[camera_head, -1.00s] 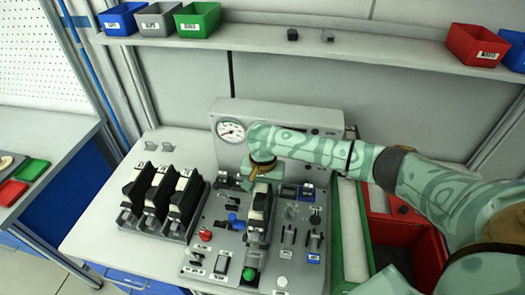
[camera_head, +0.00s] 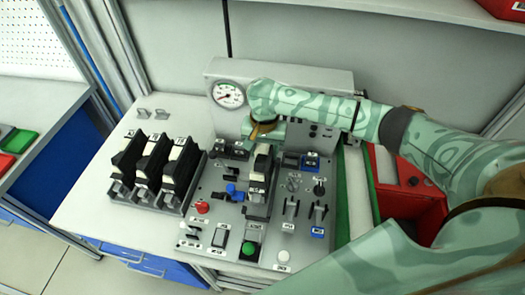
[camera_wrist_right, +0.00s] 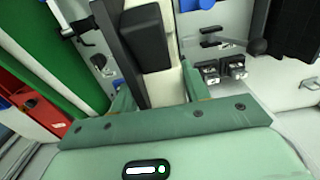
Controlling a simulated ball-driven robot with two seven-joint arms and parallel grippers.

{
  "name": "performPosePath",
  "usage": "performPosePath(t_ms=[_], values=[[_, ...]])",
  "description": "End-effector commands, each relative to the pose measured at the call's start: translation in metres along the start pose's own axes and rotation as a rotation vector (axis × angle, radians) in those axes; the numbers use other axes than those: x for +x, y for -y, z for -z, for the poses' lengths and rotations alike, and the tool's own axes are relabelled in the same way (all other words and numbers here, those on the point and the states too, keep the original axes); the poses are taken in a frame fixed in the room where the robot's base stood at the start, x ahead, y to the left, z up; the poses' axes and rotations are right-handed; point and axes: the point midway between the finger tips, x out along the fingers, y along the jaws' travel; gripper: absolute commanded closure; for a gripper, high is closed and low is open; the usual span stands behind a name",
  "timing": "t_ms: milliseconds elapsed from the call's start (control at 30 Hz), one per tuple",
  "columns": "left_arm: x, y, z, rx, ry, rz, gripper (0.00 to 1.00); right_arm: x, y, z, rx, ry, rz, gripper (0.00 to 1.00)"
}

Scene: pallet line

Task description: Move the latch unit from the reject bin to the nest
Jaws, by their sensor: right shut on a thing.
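The latch unit (camera_head: 261,172), black with a pale top and grey lower part, is upright on the control panel, in or just over the nest (camera_head: 257,212). I cannot tell whether it is fully seated. My right gripper (camera_head: 264,132) is at its far end and shut on it. In the right wrist view the right gripper (camera_wrist_right: 158,95) has a finger on each side of the black and pale unit (camera_wrist_right: 148,45). The red reject bin (camera_head: 424,212) stands right of the panel, partly hidden by my right arm. My left gripper is not in view.
A rack (camera_head: 150,200) with three similar black units stands left of the panel. A pressure gauge (camera_head: 229,95) is on the housing behind. Switches, levers and a green button (camera_head: 249,249) surround the nest closely.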

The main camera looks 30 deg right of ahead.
Motion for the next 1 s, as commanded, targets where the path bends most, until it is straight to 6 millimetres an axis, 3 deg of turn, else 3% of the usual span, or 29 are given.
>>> performPosePath(t_ms=[133, 633, 1000], values=[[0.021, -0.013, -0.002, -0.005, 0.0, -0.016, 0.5, 0.014, 0.001, 0.0, -0.001, 0.001, 0.003, 1.0], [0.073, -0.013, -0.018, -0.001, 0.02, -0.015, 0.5, 0.047, 0.001, 0.0, -0.001, 0.0, 0.002, 1.0], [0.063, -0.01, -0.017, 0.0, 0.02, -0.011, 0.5, 0.077, 0.001, -0.001, 0.001, 0.002, 0.002, 1.0]])
